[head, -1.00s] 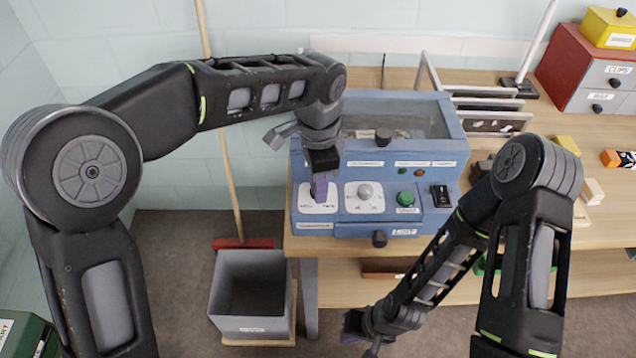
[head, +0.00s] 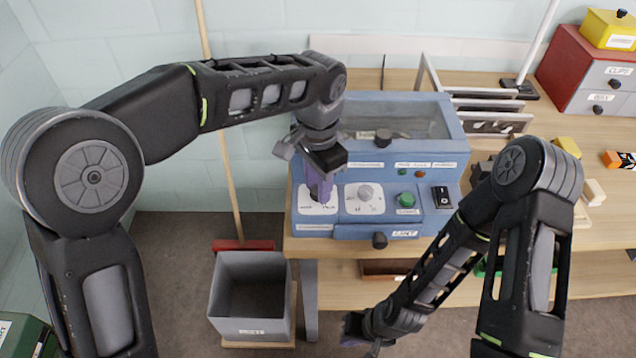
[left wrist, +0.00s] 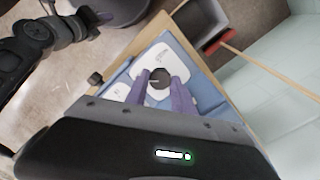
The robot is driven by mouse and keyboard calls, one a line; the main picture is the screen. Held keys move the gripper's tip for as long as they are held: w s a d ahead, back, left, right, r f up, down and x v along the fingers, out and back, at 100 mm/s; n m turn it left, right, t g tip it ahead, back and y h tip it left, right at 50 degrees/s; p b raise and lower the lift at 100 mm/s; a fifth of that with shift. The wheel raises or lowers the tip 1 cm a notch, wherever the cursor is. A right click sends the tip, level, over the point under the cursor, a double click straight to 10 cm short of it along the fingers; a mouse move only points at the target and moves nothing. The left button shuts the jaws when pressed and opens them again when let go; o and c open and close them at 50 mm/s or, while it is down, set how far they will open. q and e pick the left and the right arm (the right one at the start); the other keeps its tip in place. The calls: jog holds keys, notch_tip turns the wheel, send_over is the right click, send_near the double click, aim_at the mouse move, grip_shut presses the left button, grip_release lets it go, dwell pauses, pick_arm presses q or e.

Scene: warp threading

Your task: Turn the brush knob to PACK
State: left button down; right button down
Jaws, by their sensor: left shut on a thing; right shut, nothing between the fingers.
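The blue machine (head: 345,232) stands on the wooden bench, with two white dial plates on its front panel. My left gripper (head: 321,199) points down at the left plate (head: 305,206). In the left wrist view its purple fingers are shut on a dark round knob (left wrist: 160,80), one on each side. The head view hides this knob behind the fingers, and the plate's lettering is too small to read surely. A grey knob (head: 365,191) on the right-hand plate is untouched. My right gripper (head: 352,332) is shut and empty, low in front of the bench.
A green button (head: 406,199) and a black rocker switch (head: 441,196) sit right of the dials. A grey bin (head: 250,322) stands on the floor below left. A broom (head: 243,245) leans on the wall. Frames (head: 490,105) stand behind right.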

pick_arm(q)
jog(key=c, duration=1.1)
grip_release()
